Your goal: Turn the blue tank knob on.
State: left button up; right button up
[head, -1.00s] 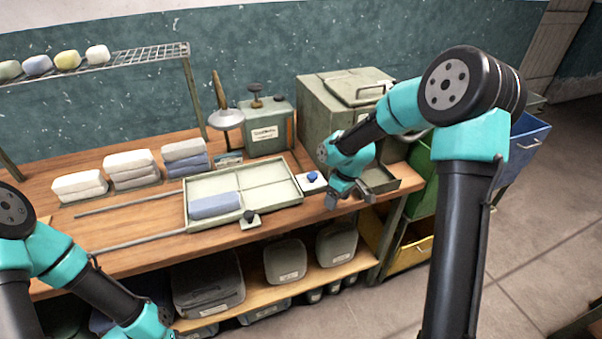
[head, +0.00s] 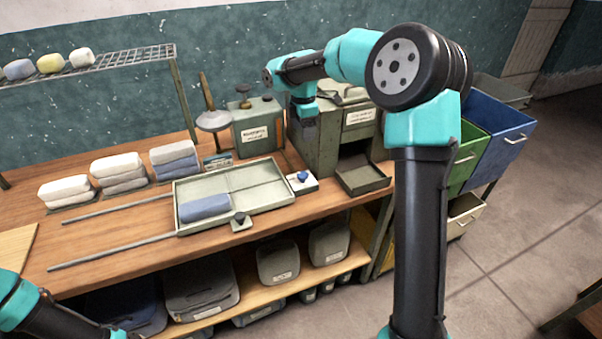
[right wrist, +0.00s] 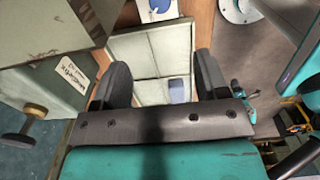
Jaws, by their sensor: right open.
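The blue knob (head: 303,176) sits on a small white block against the right end of the tray (head: 240,187). Part of it shows at the top of the right wrist view (right wrist: 158,8). Its on or off setting cannot be read. A grey-green tank (head: 257,128) with a white label and dark knobs on top stands behind the tray. My right gripper (head: 309,128) is raised behind and above the blue knob, near the tank. In the right wrist view its fingers (right wrist: 160,78) are apart and empty. My left gripper is out of view; only its arm shows at lower left.
A larger green cabinet (head: 327,150) with an open lower drawer (head: 364,177) stands right of the tank. A blue towel (head: 206,208) lies in the tray, with a black knob (head: 239,219) at its front. Folded towels (head: 118,170) stand left. My right arm crosses the right side.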

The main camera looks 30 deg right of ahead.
aim_at(303, 174)
jog(key=shift+f, duration=0.1)
notch_tip(303, 174, down, 17)
jog(key=shift+f, duration=0.2)
dwell(0.6)
jog(key=c, duration=0.9)
